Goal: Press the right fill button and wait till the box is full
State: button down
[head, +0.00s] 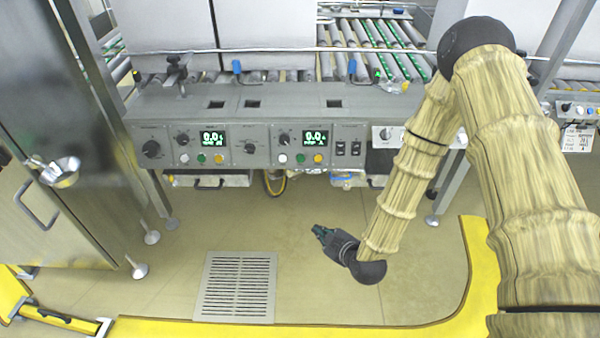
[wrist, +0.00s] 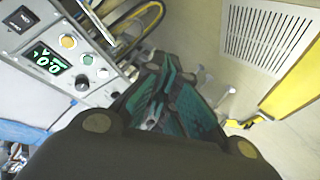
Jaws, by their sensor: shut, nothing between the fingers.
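The grey control panel (head: 255,150) spans the machine front. Its right display (head: 315,137) reads 0.0, with a white button (head: 282,158), a green button (head: 300,158) and a yellow button (head: 318,158) below it. The left display (head: 213,137) also reads 0.0 over a similar button row. My gripper (head: 322,232) is shut and empty, low in front of the panel and apart from it. In the wrist view, my gripper (wrist: 165,95) points past the right display (wrist: 46,60), with its green button (wrist: 86,58) at upper left. No box filling is visible.
A roller conveyor (head: 375,45) lies behind the panel, beside large pale panels. A steel cabinet (head: 60,130) stands at left. A floor grate (head: 237,287) and yellow floor edging (head: 270,328) lie below. The space between my gripper and the panel looks clear.

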aim_at(300, 158)
jog(key=w+a+r+n+t+y+b, duration=0.2)
jog(key=w+a+r+n+t+b, duration=0.1)
jog(key=w+b, duration=0.4)
jog(key=w+a+r+n+t+y+b, duration=0.2)
jog(key=w+a+r+n+t+b, duration=0.2)
jog(key=w+r+n+t+b, duration=0.1)
jog(key=shift+w+a+r+n+y+b, duration=0.15)
jog(key=shift+w+r+n+y+b, duration=0.3)
jog(key=shift+w+n+b, duration=0.55)
jog(key=shift+w+f, duration=0.1)
jog(key=shift+w, duration=0.1)
jog(key=shift+w+f+b, duration=0.45)
jog(key=shift+w+b, duration=0.05)
jog(key=shift+w, duration=0.85)
jog(key=shift+w+f+b, duration=0.5)
jog(key=shift+w+b, duration=0.05)
jog(key=shift+w, duration=0.8)
jog(key=shift+w+f+b, duration=0.45)
jog(key=shift+w+b, duration=0.05)
jog(key=shift+w, duration=0.85)
jog(key=shift+w, duration=0.15)
jog(key=shift+w+f, duration=0.15)
jog(key=shift+w, duration=0.05)
